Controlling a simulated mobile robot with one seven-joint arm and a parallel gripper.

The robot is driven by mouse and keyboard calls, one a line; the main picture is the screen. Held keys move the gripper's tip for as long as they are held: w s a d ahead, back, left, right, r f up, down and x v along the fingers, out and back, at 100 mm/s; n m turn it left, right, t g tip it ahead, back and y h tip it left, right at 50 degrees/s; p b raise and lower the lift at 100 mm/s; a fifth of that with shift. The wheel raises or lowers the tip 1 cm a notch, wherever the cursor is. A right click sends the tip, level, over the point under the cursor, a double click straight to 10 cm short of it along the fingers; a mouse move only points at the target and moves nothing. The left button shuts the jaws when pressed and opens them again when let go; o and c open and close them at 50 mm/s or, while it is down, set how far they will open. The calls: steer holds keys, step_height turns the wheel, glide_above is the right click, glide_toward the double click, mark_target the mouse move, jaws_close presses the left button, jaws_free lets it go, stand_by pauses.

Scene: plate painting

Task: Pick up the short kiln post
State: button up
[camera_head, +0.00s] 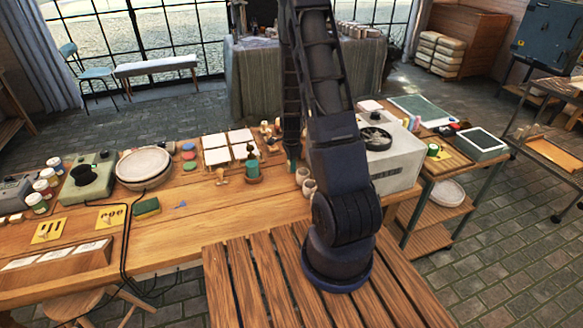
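Two small beige cylinders stand close together on the wooden workbench (180,238), beside my arm; they look like kiln posts, a farther one (302,175) and a nearer one (309,187). I cannot tell which is the shorter. My gripper (292,166) hangs pointing down just behind and left of them, close above the bench. My arm covers the area to their right. The fingers are dark and small here, so I cannot tell whether they are open or hold anything.
A green cup (252,170) with a tool and a small wooden stamp (222,177) stand left of my gripper. White tiles (230,147) lie behind them. A grey box-like device (395,160) stands to the right. Stacked plates (143,166) sit farther left.

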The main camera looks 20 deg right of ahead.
steer(key=shift+c, duration=1)
